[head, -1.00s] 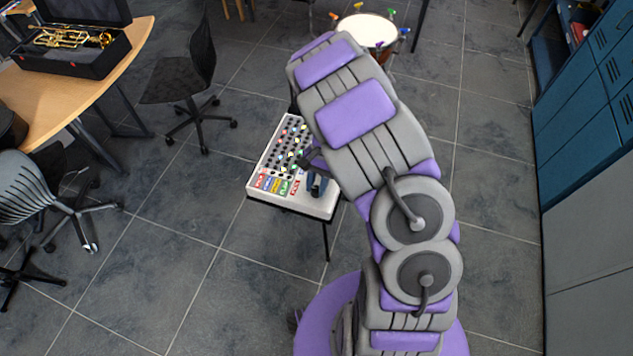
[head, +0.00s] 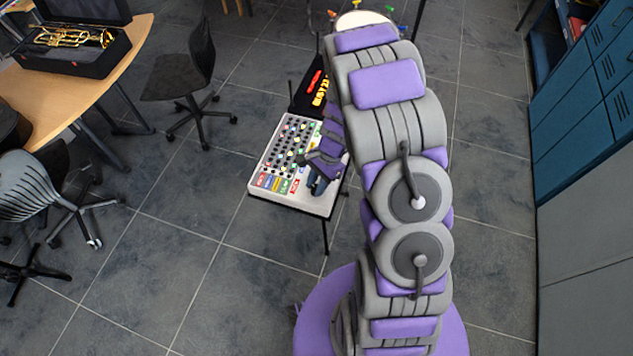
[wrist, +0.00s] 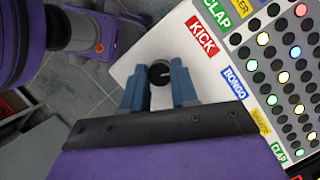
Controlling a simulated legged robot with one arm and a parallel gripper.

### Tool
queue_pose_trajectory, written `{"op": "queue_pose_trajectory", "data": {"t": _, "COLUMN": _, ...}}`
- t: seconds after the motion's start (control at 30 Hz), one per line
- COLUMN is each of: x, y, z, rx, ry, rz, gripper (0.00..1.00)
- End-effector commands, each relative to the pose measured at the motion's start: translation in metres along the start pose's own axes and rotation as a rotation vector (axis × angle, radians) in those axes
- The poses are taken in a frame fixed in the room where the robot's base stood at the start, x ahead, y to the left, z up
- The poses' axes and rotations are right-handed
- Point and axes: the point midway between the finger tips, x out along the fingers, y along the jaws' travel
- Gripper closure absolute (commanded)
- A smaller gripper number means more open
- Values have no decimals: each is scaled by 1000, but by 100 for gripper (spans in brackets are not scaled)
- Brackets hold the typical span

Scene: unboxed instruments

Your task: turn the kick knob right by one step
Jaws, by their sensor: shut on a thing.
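A white drum machine panel (head: 262,193) stands on a thin-legged stand, with rows of knobs, lit buttons and coloured labels. The red KICK label (wrist: 201,36) is near its corner in the wrist view. The black round kick knob (wrist: 160,73) sits beside that label on bare white panel. My gripper (wrist: 157,79) has its two blue-grey fingers on either side of the knob and is shut on it. In the head view my gripper (head: 317,184) is over the panel's front right corner, and the knob is hidden there. The knob's exact pointer direction is too small to tell.
Behind the panel is a black case or device (head: 313,90) with red and yellow parts. An office chair (head: 185,85) and a wooden table (head: 60,95) with a trumpet case are at left. Blue cabinets (head: 583,110) line the right. Grey floor is open around the stand.

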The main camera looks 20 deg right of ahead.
Motion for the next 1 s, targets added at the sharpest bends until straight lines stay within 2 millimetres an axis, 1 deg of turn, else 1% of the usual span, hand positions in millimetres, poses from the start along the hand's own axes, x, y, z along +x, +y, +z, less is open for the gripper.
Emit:
{"op": "queue_pose_trajectory", "data": {"t": 0.2, "x": -1, "y": -2, "z": -1, "rx": -1, "ry": 3, "rz": -4, "gripper": 100}}
{"op": "queue_pose_trajectory", "data": {"t": 0.23, "x": -1, "y": -2, "z": -1, "rx": -1, "ry": 3, "rz": -4, "gripper": 69}}
{"op": "queue_pose_trajectory", "data": {"t": 0.47, "x": -1, "y": -1, "z": 0, "rx": -2, "ry": 2, "rz": -2, "gripper": 47}}
{"op": "queue_pose_trajectory", "data": {"t": 0.67, "x": 0, "y": 0, "z": 0, "rx": -2, "ry": 1, "rz": -1, "gripper": 47}}
{"op": "queue_pose_trajectory", "data": {"t": 0.77, "x": -4, "y": -1, "z": 0, "rx": -2, "ry": 1, "rz": -2, "gripper": 47}}
{"op": "queue_pose_trajectory", "data": {"t": 0.87, "x": -13, "y": -1, "z": 0, "rx": -2, "ry": 1, "rz": -3, "gripper": 47}}
{"op": "queue_pose_trajectory", "data": {"t": 0.97, "x": -31, "y": -1, "z": -1, "rx": -2, "ry": 5, "rz": -5, "gripper": 47}}
{"op": "queue_pose_trajectory", "data": {"t": 1.0, "x": -40, "y": -2, "z": -1, "rx": -2, "ry": 6, "rz": -7, "gripper": 47}}
